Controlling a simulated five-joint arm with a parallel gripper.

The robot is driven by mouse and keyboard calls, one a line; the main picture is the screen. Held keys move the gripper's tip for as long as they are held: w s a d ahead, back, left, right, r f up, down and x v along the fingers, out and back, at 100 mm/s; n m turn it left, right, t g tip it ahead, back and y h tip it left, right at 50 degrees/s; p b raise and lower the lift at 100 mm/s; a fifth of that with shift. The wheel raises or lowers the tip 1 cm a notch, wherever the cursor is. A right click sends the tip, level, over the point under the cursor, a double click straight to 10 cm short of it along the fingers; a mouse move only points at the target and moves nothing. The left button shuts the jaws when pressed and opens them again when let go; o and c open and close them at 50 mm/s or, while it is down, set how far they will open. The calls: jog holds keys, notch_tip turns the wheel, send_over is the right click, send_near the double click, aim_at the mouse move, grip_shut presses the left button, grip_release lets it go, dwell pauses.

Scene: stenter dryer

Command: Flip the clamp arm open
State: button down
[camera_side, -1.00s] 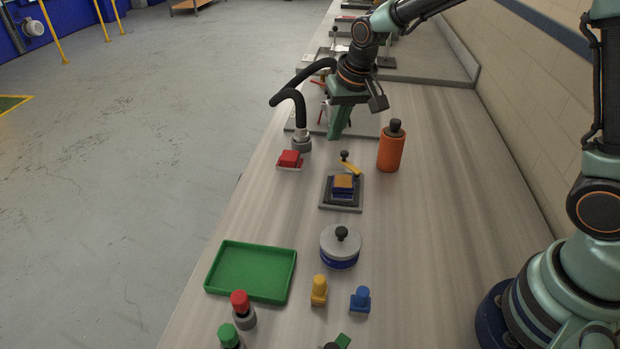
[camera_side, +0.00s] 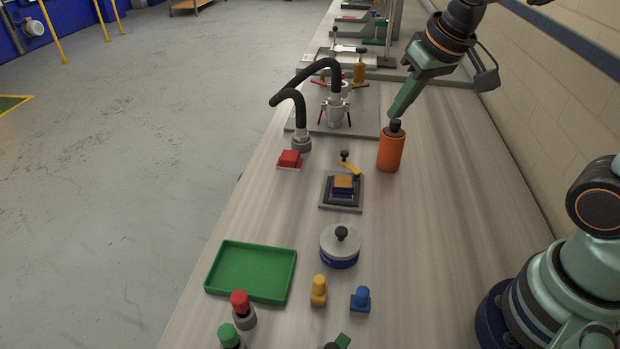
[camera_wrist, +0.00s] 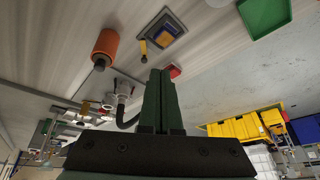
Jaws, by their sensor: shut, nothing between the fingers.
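The clamp stands on a dark square base with a grey rim (camera_side: 341,207), near the middle of the bench in the side view. A blue and orange block (camera_side: 343,183) sits on it. Its yellow clamp arm (camera_side: 350,167) with a black knob (camera_side: 344,155) is at the base's far edge, behind the block. The yellow arm (camera_wrist: 143,47) also shows in the wrist view, beside the block. My gripper (camera_side: 393,114) is shut and empty, pointing down above the orange bottle (camera_side: 391,152), to the right of and beyond the clamp. I cannot tell whether it touches the bottle's cap.
A red block (camera_side: 289,159) and a black hose (camera_side: 300,100) are left of the clamp. A round grey-lidded pot (camera_side: 340,246), a green tray (camera_side: 250,271) and small yellow and blue pieces are nearer. Bare bench lies right of the clamp.

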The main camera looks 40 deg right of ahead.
jog(key=shift+n+t, duration=0.4)
jog(key=shift+n, duration=0.1)
jog(key=s, duration=0.3)
jog(key=s+d, duration=0.1)
jog(key=s, duration=0.1)
jog(key=shift+s+r, duration=0.3)
jog(key=shift+s, duration=0.05)
jog(key=c, duration=1.2)
grip_release()
jog(key=shift+s+d, duration=0.1)
jog(key=shift+s, duration=0.05)
jog(key=o, duration=0.5)
jog(key=shift+r, duration=0.1)
jog(key=n+g, duration=0.2)
jog(key=g, duration=0.4)
send_over(345, 152)
notch_tip(345, 152, down, 9)
notch_tip(345, 152, down, 12)
jog(key=shift+f, duration=0.1)
